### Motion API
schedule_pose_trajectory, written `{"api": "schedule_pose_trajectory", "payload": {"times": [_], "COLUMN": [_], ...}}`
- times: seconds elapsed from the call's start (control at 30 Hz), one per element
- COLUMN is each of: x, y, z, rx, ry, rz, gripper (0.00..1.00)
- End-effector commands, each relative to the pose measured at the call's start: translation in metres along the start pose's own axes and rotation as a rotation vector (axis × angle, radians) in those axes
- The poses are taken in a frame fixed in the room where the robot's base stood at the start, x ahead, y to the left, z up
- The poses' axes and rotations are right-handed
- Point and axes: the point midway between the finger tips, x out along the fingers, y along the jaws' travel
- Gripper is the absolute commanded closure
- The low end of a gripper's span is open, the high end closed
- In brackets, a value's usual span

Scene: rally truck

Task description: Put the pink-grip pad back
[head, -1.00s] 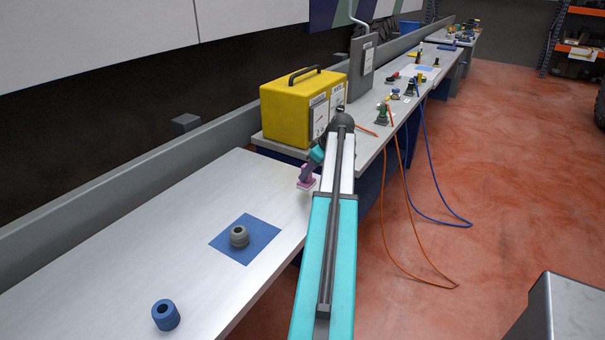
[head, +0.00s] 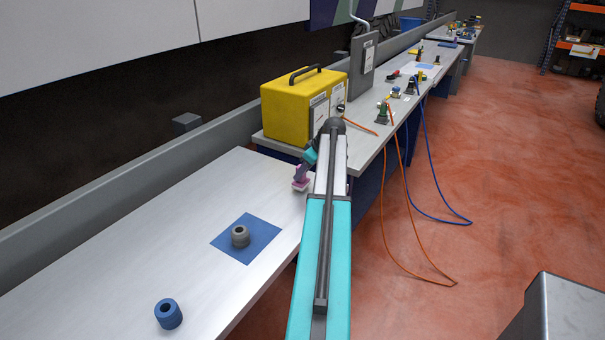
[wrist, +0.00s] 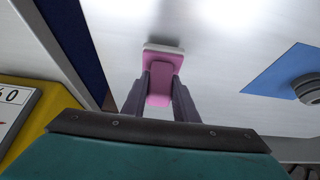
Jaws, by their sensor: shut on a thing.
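The pink-grip pad (wrist: 161,67) has a pink grip and a pale pad along its far edge. My gripper (wrist: 160,100) is shut on its pink grip, with one dark finger on each side. In the head view the pad (head: 300,184) is small, at the far right end of the near bench top, below my gripper (head: 303,174). I cannot tell whether the pad touches the bench or hangs just above it.
A blue mat (head: 228,250) with a grey ring-shaped part (head: 240,237) lies on the near bench (head: 130,235). A blue cylinder (head: 168,314) stands nearer. A yellow case (head: 290,112) stands on the bench beyond. Orange and blue hoses hang at the right.

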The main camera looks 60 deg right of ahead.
Motion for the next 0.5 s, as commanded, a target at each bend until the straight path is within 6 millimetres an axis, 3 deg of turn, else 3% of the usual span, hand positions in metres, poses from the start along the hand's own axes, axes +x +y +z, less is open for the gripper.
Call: {"api": "schedule_pose_trajectory", "payload": {"times": [0.5], "x": [0.0109], "y": [0.0005], "z": [0.0068], "rx": [0.000], "ry": [0.001], "rz": [0.001], "gripper": [1.00]}}
